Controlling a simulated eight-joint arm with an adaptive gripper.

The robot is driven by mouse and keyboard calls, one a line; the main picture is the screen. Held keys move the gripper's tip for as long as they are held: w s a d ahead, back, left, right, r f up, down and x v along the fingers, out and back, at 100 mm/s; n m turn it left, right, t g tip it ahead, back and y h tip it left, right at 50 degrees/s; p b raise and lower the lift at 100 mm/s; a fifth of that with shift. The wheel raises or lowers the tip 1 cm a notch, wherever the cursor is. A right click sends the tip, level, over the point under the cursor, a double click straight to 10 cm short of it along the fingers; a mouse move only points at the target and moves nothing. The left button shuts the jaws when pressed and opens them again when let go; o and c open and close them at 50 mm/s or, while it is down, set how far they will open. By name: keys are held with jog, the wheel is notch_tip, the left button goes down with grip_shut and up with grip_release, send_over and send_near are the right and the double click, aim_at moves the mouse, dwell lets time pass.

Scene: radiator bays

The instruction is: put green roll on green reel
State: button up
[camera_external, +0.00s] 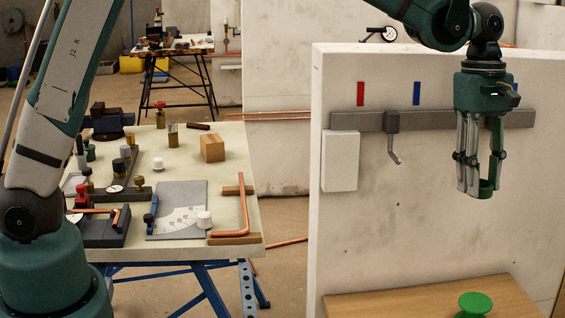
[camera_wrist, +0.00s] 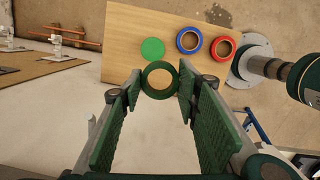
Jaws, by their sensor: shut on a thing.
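My gripper (camera_external: 477,184) points down and is shut on the green roll (camera_external: 487,190), high above the wooden shelf. In the wrist view the green roll (camera_wrist: 160,65) is a dark green ring between the two fingertips, its hole showing the shelf below. The green reel (camera_external: 475,303) is a bright green disc with a raised post or base on the wooden shelf (camera_external: 410,303), below the gripper and apart from the roll. In the wrist view the reel (camera_wrist: 152,47) shows just beyond the roll's upper edge.
In the wrist view a blue roll (camera_wrist: 189,40) and a red roll (camera_wrist: 223,47) lie on the shelf right of the reel. A pale wall panel (camera_external: 375,220) carries a grey rail (camera_external: 440,120) with a hook. A workbench (camera_external: 225,180) with tools stands left.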

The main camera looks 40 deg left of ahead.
jog(key=d+f+n, duration=0.2)
jog(key=d+f, duration=0.2)
jog(key=f, duration=0.3)
jog(key=shift+w, duration=0.15)
send_over(477, 302)
jog(key=f, duration=1.3)
jog(key=shift+w+a+f, duration=0.1)
jog(key=shift+a+f, duration=0.1)
jog(key=shift+a, duration=0.05)
jog(key=shift+f, duration=2.25)
jog(key=shift+f+b, duration=0.2)
jog(key=shift+b, duration=0.15)
jog(key=o, duration=0.8)
jog(key=shift+c, duration=0.2)
